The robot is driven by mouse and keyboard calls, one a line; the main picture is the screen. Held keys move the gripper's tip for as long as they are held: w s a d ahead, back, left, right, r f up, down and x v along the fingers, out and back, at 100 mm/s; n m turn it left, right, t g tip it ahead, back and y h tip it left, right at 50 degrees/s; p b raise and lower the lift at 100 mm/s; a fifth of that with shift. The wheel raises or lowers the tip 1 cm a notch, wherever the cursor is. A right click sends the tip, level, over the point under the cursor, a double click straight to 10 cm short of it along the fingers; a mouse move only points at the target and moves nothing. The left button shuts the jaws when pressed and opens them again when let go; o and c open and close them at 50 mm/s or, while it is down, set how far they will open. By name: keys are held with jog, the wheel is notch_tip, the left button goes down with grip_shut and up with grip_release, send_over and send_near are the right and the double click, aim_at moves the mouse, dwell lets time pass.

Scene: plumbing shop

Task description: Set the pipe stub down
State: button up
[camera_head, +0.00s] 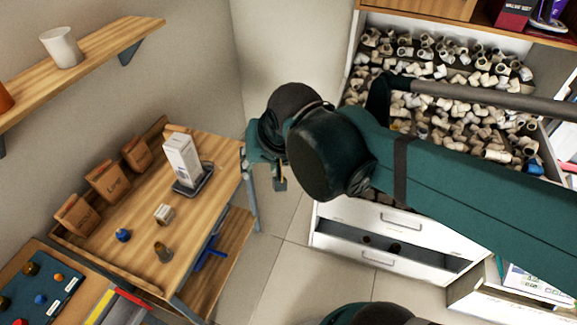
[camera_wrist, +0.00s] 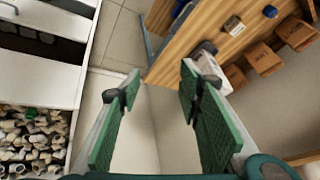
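My gripper (camera_wrist: 160,82) is open in the wrist view, with its two green-padded fingers wide apart and nothing between them. In the head view my gripper (camera_head: 277,177) is mostly hidden behind my arm, in the air right of the wooden workbench (camera_head: 215,190). No pipe stub shows in my grasp. On the bench lie a small cream block-like piece (camera_head: 164,214), a blue piece (camera_head: 123,235) and a brownish fitting (camera_head: 163,251). I cannot tell whether one of these is the pipe stub.
A white box (camera_head: 182,158) stands on a dark tray (camera_head: 194,186) on the bench. Wooden bins, one marked "Long" (camera_head: 107,182), line its back edge. A wall shelf holds a white cup (camera_head: 61,47). A rack of white fittings (camera_head: 450,75) stands right. Floor between is clear.

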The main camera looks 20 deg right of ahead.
jog(key=s+d+n+t, duration=0.1)
jog(key=s+d+n, duration=0.2)
jog(key=s+d, duration=0.1)
jog(key=shift+d+r+h, duration=0.25)
jog(key=shift+d+h, duration=0.15)
jog(key=shift+d, duration=0.4)
dwell(0.8)
